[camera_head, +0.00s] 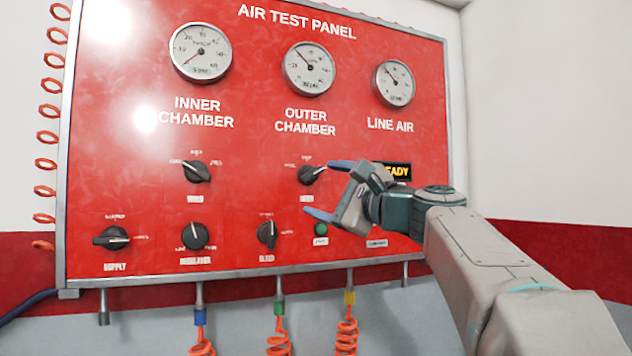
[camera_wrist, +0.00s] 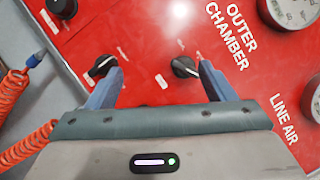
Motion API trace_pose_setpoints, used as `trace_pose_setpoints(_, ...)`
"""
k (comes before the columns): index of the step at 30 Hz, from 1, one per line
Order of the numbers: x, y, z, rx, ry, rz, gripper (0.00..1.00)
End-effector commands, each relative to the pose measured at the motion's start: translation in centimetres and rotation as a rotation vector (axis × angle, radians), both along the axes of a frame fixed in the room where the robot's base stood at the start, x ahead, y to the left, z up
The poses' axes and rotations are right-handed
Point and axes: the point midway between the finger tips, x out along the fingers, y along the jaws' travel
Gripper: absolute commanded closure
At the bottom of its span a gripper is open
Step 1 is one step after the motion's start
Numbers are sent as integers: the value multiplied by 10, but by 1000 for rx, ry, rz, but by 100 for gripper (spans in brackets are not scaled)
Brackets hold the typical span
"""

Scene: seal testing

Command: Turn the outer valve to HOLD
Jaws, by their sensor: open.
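The outer valve (camera_head: 311,174) is a black knob below the OUTER CHAMBER lettering on the red panel. Its white mark points to the upper right in the head view. The small labels around it are too blurred to read. My gripper (camera_head: 323,188) is open and empty, close to the valve at its lower right. One finger reaches just right of the knob and the other is below it. In the wrist view the valve (camera_wrist: 185,66) lies between the two fingers of my gripper (camera_wrist: 160,73), nearer one finger. I cannot tell whether that finger touches it.
The bleed knob (camera_head: 267,233) and a green button (camera_head: 321,229) lie below. The inner valve (camera_head: 197,172), regulator knob (camera_head: 194,236) and supply knob (camera_head: 112,238) are further left. Coiled orange hoses (camera_head: 278,336) hang beneath the panel.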

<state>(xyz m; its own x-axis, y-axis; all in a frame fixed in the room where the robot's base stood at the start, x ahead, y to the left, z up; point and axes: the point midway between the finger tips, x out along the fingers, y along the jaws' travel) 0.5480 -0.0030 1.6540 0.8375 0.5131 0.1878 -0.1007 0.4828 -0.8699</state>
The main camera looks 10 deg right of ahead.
Motion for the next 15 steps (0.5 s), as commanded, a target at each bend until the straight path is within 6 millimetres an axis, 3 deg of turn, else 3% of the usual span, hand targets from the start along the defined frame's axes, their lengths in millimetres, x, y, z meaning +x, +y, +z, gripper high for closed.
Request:
trace_pose_setpoints(6, -2, -37, -12, 378, 81, -9, 24)
trace_pose_setpoints(10, -3, -49, -15, 490, 100, -9, 24)
trace_pose_setpoints(15, 3, -50, -12, 527, 107, -8, 24)
